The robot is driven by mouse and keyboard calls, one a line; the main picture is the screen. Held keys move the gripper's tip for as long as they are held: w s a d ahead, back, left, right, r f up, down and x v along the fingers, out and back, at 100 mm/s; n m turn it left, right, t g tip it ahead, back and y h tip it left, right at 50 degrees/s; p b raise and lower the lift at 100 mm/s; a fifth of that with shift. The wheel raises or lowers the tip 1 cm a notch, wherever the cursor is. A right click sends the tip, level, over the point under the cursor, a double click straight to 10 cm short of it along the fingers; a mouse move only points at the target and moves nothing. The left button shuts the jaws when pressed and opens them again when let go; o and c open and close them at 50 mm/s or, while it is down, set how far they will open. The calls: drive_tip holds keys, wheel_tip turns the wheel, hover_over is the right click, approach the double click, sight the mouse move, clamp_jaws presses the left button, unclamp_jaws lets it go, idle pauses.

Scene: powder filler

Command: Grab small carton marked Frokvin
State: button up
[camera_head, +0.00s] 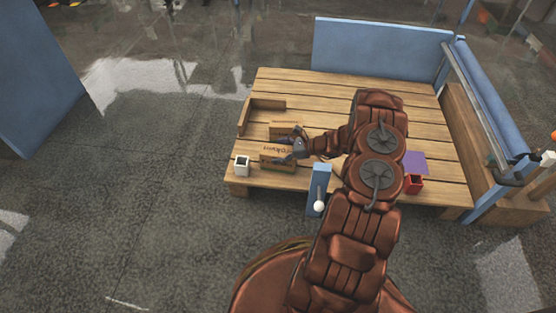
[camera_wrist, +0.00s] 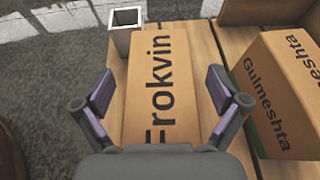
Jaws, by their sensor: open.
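The small brown carton marked Frokvin (camera_wrist: 161,85) lies on the wooden pallet table, its label facing up, in the middle of the wrist view. My gripper (camera_wrist: 163,88) is open above it, with one finger over each side of the carton. I cannot tell whether the fingers touch it. The gripper hides the near end of the carton and part of its first letter. In the head view my gripper (camera_head: 291,156) is at the left part of the table, over the cartons, and the Frokvin carton is partly hidden there.
A second carton marked Gulmeshta (camera_wrist: 283,85) stands close on the right. A white square cup (camera_wrist: 125,30) is just beyond the Frokvin carton. A red cup (camera_head: 414,184), a purple sheet (camera_head: 416,162) and a blue lever post (camera_head: 318,186) are further right.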

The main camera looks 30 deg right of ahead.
drive_tip(key=shift+c, duration=0.3)
drive_tip(key=c, duration=1.6)
